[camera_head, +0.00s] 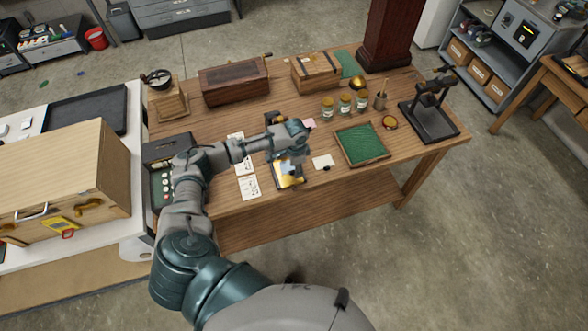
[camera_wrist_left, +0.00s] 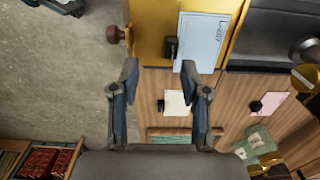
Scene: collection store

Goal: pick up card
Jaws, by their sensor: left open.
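My left gripper (camera_head: 291,160) is open and empty above the front middle of the wooden table, over a yellow board with a pale sheet on it (camera_head: 289,178). In the left wrist view the gripper's two fingers (camera_wrist_left: 159,78) are spread apart. A pale blue printed card (camera_wrist_left: 201,40) lies on the yellow board (camera_wrist_left: 148,28). A pink card (camera_head: 309,124) lies farther back. My right gripper is not visible.
A green-lined tray (camera_head: 362,145) stands right of the cream card, with several jars (camera_head: 345,103) behind it. Printed white sheets (camera_head: 248,187) lie left of the gripper. A black stand (camera_head: 430,115) and wooden boxes (camera_head: 233,82) stand on the table (camera_head: 222,116).

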